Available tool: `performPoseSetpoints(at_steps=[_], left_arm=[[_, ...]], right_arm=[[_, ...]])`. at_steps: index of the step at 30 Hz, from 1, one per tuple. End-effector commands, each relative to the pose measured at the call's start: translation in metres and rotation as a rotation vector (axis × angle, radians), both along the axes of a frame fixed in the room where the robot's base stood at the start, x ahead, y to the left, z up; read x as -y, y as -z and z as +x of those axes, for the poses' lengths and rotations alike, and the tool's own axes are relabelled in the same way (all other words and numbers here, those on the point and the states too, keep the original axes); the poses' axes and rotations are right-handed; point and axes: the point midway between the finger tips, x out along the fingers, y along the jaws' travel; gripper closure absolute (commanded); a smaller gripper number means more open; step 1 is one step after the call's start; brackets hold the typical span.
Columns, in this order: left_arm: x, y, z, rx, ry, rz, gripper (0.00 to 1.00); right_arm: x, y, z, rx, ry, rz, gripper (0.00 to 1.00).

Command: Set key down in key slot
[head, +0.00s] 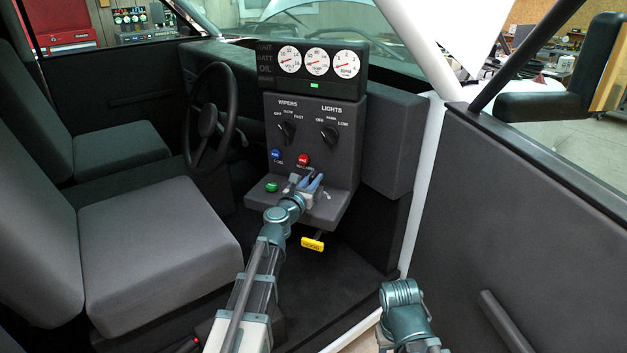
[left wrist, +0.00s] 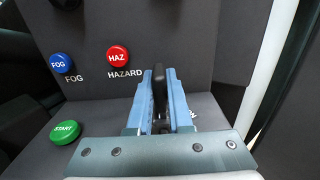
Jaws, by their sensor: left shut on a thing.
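My left gripper (head: 312,182) is at the sloped lower shelf of the dark dash console, below the red hazard button. In the left wrist view its two blue fingers (left wrist: 160,98) are shut on a black key (left wrist: 159,84), which stands roughly upright between them. The key's lower end and the key slot are hidden by the fingers and gripper body. I cannot tell whether the key touches the slot. A small pale marking (left wrist: 193,113) shows on the shelf beside the right finger. Of my right arm only a link shows, and its gripper is out of view.
A red hazard button (left wrist: 118,58), a blue fog button (left wrist: 62,64) and a green start button (left wrist: 66,132) are close by. Wipers (head: 287,131) and lights knobs (head: 330,134) sit above. A yellow handle (head: 312,244) hangs below. The steering wheel (head: 208,122) is left, the open door (head: 530,210) right.

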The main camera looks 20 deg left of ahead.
Motion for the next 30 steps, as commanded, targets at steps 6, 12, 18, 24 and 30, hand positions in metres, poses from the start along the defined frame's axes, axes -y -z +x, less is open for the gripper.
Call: performPoseSetpoints(at_steps=[6,12,18,24,30], left_arm=[[0.0,0.0,0.0,0.0,0.0,0.0,1.0],[0.0,0.0,0.0,0.0,0.0,0.0,0.53],[0.0,0.0,0.0,0.0,0.0,0.0,0.47],[0.0,0.0,-0.002,0.0,0.0,0.0,0.47],[0.001,0.0,-0.014,0.0,0.002,0.0,0.47]], right_arm=[[0.0,0.0,0.0,0.0,0.0,0.0,0.5],[0.0,0.0,0.0,0.0,0.0,0.0,0.5],[0.0,0.0,0.0,0.0,0.0,0.0,0.5],[0.0,0.0,0.0,0.0,0.0,0.0,0.5],[0.0,0.0,0.0,0.0,0.0,0.0,0.5]])
